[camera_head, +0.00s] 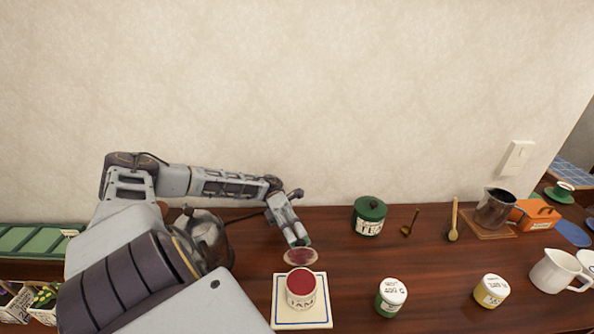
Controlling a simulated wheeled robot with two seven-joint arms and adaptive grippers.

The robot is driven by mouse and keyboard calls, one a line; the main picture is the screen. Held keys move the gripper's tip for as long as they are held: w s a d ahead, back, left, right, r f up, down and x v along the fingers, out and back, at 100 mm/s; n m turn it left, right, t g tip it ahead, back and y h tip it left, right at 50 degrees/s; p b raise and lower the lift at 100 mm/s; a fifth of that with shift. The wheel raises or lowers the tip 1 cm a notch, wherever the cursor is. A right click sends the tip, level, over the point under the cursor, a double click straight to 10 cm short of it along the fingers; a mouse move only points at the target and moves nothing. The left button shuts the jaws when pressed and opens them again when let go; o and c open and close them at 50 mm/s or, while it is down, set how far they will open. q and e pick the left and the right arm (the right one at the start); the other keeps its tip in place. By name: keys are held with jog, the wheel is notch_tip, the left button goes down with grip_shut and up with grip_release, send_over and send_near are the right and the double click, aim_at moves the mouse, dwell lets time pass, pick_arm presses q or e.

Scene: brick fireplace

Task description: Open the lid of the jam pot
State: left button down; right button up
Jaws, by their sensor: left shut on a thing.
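The jam pot (301,295) is white with "JAM" lettering and stands upright on a white, blue-edged square mat (322,321). Its round top shows deep red. A flat reddish disc with a pale rim, which looks like the lid (300,257), is just behind the pot and apart from it. My left gripper (301,241) reaches in from the left and points down at this disc. It is shut on the lid; its fingertips are small and partly unclear. Whether the disc touches the table I cannot tell. My right gripper is not in view.
A green canister (369,216), a small dark spoon (410,223), a wooden spoon (453,222) and a metal pitcher (495,208) stand or lie behind. Two white-topped jars (391,297) (490,290) and a white jug (556,271) are right. A kettle (205,238) is partly hidden by my arm.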

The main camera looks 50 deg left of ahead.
pick_arm(q)
jog(key=c, duration=1.2)
grip_release()
notch_tip(320, 180, up, 10)
jog(key=shift+c, duration=0.5)
